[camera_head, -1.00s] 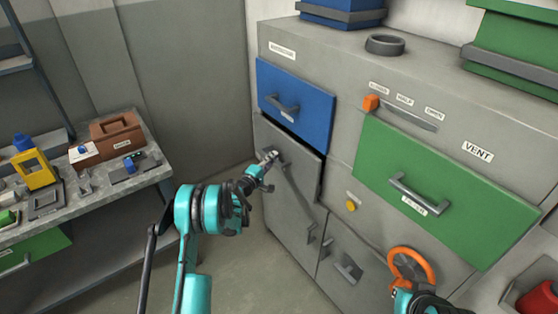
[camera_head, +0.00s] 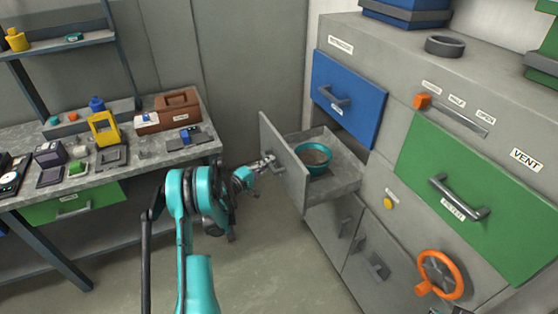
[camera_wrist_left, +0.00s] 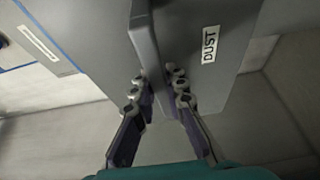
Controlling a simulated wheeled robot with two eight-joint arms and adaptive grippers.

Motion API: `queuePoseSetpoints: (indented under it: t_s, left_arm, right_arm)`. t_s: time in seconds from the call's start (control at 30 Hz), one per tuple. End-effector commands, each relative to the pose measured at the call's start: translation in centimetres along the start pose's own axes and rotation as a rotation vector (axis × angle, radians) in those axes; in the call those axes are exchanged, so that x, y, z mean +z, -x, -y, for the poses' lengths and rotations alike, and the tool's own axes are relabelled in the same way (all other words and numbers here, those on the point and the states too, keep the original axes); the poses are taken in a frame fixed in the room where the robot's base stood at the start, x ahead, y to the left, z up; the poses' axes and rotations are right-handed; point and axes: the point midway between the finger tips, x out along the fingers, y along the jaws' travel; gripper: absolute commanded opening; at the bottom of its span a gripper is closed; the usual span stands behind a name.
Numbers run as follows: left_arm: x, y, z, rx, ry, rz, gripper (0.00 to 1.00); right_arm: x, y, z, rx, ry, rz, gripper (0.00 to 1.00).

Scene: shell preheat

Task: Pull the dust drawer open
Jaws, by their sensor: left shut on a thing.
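The dust drawer (camera_head: 338,180) is a grey drawer under the blue front, standing well out of the cabinet. Its front panel faces left, and a teal bowl (camera_head: 313,156) with brownish contents sits inside. My left gripper (camera_head: 268,164) is at the outer face of that panel, shut on the drawer's grey handle. In the left wrist view the fingers of my left gripper (camera_wrist_left: 161,88) lie on both sides of the handle (camera_wrist_left: 150,55), beside a panel labelled DUST (camera_wrist_left: 209,46). My right gripper does not show.
A blue drawer front (camera_head: 347,98) sits above, a green one (camera_head: 443,185) to the right. An orange handwheel (camera_head: 440,274) is at lower right. A workbench (camera_head: 150,160) with several tools stands at the left. The floor between bench and cabinet is clear.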

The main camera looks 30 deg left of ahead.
Motion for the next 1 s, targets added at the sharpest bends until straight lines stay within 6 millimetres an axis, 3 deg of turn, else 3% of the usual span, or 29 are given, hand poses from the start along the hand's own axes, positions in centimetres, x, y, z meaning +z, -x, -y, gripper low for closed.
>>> queuePoseSetpoints:
  t_s: [0.2,0.57,0.6,0.67,1.0]
  left_arm:
    - [-0.38,1.03,0.06,-0.001,-0.001,0.001,0.0]
    - [-0.41,1.1,0.08,-0.001,-0.001,0.001,0.0]
    - [-0.41,1.09,0.08,-0.001,-0.001,0.001,0.2]
    - [-0.41,1.09,0.07,-0.001,-0.001,0.001,0.34]
    - [-0.47,1.33,0.03,-0.001,0.0,0.0,0.34]
  right_arm:
    - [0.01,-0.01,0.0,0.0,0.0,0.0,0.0]
    - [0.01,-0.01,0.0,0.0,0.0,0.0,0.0]
    - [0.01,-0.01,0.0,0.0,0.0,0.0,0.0]
    - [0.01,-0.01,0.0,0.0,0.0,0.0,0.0]
    - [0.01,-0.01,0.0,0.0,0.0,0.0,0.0]
